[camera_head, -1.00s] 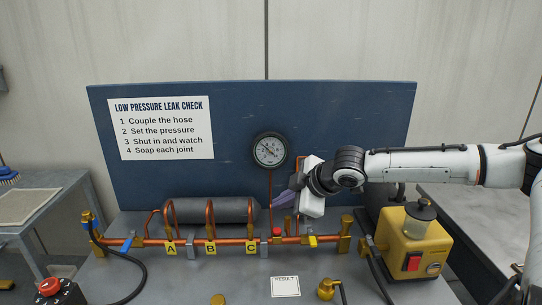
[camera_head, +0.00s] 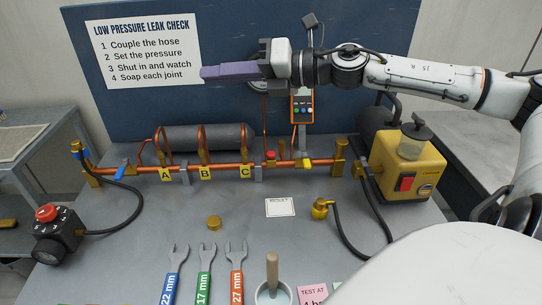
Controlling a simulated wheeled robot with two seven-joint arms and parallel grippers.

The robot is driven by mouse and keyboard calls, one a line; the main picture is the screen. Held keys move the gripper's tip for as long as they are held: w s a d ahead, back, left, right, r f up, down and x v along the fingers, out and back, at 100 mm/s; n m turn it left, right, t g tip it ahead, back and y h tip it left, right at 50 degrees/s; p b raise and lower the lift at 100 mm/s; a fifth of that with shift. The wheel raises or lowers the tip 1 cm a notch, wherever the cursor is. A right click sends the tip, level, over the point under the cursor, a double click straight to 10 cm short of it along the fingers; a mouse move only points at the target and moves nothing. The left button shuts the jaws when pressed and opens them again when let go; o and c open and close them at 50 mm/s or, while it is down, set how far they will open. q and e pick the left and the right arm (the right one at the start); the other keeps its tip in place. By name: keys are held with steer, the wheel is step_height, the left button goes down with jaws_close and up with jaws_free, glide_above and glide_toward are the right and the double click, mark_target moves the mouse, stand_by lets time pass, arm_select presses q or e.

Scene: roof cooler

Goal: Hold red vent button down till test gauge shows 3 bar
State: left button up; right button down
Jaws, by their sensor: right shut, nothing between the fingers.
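The red vent button (camera_head: 270,155) stands on the copper pipe just right of tag C, with nothing touching it. The test gauge (camera_head: 258,86) on the blue board is almost wholly hidden behind my right gripper, and its needle cannot be read. My right gripper (camera_head: 205,72) is shut and empty. Its purple fingers point left, across the board well above the button. My left gripper is not in view.
A yellow pump (camera_head: 411,165) with a red switch stands right of the pipe. An orange handheld meter (camera_head: 302,106) hangs below my right wrist.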

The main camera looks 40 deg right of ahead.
step_height(320, 180, down, 3)
steer(key=s+n+g, duration=0.2)
steer(key=n, duration=0.3)
steer(key=n+g+h+b, duration=0.2)
steer(key=n+h, duration=0.5)
steer(key=h, duration=0.2)
glide_above(271, 155)
step_height(271, 155, down, 9)
steer(key=shift+s+d+r, duration=0.2)
steer(key=shift+s+d, duration=0.1)
steer(key=shift+s, duration=0.1)
steer(key=shift+f, duration=0.1)
step_height(271, 155, down, 8)
steer(key=b, duration=0.7)
steer(key=shift+b, duration=0.3)
steer(key=shift+f+b, duration=0.35)
steer(key=shift+b, duration=0.15)
